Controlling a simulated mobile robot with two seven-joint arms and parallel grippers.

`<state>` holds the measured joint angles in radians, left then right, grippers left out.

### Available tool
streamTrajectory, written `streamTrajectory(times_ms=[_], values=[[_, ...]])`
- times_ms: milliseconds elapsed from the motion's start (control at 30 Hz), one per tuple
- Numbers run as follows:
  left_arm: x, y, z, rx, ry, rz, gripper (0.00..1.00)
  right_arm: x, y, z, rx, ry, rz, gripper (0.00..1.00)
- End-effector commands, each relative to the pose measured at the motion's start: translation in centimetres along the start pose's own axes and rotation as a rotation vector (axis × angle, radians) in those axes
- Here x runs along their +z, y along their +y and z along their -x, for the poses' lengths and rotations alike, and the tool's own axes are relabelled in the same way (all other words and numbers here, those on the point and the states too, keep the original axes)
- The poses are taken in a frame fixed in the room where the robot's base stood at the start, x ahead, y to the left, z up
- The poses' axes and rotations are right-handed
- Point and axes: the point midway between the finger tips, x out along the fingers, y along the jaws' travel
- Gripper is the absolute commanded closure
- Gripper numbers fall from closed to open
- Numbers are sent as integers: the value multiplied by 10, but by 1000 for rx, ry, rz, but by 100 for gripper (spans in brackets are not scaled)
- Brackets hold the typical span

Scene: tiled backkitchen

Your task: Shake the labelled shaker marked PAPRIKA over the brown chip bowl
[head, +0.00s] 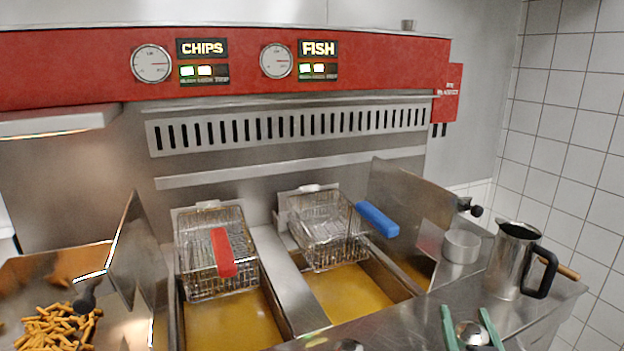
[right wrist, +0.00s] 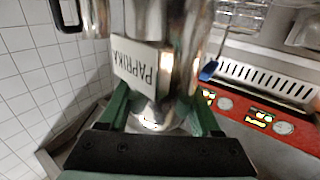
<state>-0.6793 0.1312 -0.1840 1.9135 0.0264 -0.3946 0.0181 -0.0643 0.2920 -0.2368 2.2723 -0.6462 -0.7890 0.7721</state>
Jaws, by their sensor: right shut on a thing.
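The metal shaker (right wrist: 177,60) bears a white label reading PAPRIKA, seen turned over in the right wrist view. My right gripper (right wrist: 160,108) is shut on it, with one green finger on each side. In the head view my right gripper (head: 466,314) is at the lower right, over the steel counter, with the shaker's rounded metal top (head: 471,333) between the fingers. The brown chip bowl is not in view. My left gripper is not in view.
A steel jug (head: 511,262) with a black handle and a small metal cup (head: 461,246) stand near the right gripper. Two fryer baskets, with red (head: 223,253) and blue (head: 377,219) handles, hang over oil.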

Motion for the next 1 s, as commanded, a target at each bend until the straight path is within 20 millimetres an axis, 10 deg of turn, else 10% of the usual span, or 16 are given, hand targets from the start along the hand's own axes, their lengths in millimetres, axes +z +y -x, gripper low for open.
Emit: streamTrajectory(times_ms=[400,1000], values=[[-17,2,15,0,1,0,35,22,-35,74,-168,-15,-22,100],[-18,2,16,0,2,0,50,24,-39,84,-189,-13,-26,100]])
